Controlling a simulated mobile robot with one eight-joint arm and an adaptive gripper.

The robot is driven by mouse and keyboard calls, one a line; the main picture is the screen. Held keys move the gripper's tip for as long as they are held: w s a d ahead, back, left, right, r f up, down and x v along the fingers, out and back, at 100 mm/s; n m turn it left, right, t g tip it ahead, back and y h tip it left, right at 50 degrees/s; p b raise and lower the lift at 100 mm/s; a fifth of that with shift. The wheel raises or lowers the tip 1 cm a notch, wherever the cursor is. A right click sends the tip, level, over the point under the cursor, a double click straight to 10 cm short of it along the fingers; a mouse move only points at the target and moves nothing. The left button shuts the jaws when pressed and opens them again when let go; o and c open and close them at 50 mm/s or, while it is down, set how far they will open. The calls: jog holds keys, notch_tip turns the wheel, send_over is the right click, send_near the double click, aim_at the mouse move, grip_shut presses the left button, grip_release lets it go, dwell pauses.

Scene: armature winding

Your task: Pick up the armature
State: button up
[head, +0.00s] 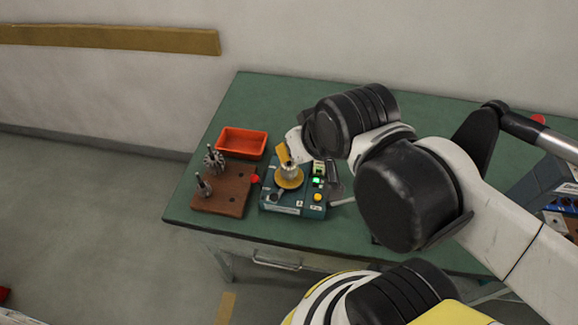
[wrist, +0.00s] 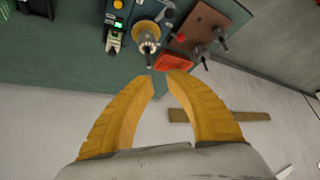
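A metal armature-like piece with a shaft (wrist: 148,44) sits on the yellow disc of the teal winding machine, in front of my fingertips in the wrist view. In the head view the machine (head: 283,207) stands near the table's front edge. Two more armature-like pieces on shafts stand on the brown block: one at its back (head: 214,158) and one at its front (head: 203,186). My gripper (wrist: 161,83) is open, its yellow fingers apart with nothing between them. In the head view one yellow finger (head: 283,153) shows above the machine; the rest is hidden by my arm.
The brown block (head: 233,190) with empty holes lies left of the machine. An orange-red tray (head: 242,142) stands behind the block. A red knob (head: 255,178) is between block and machine. Green table (head: 270,100) is clear behind the machine. My arm hides much of the table's right side.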

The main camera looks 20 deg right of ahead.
jog(key=shift+o, duration=1)
jog(key=shift+w+r, duration=0.1)
jog(key=shift+r, duration=0.1)
jog(key=n+g+p, duration=0.3)
jog(key=n+g, duration=0.1)
jog(key=g, duration=0.3)
send_over(289, 165)
jog(key=f, duration=0.7)
jog(key=shift+s+d+f, duration=0.1)
jog(key=shift+s+f, duration=0.15)
jog(key=f+b, duration=0.2)
jog(key=f, duration=0.1)
jog(key=w+f, duration=0.1)
jog(key=f, duration=0.1)
jog(key=shift+f+b, duration=0.1)
jog(key=shift+b, duration=0.3)
jog(key=shift+c, duration=0.5)
grip_shut()
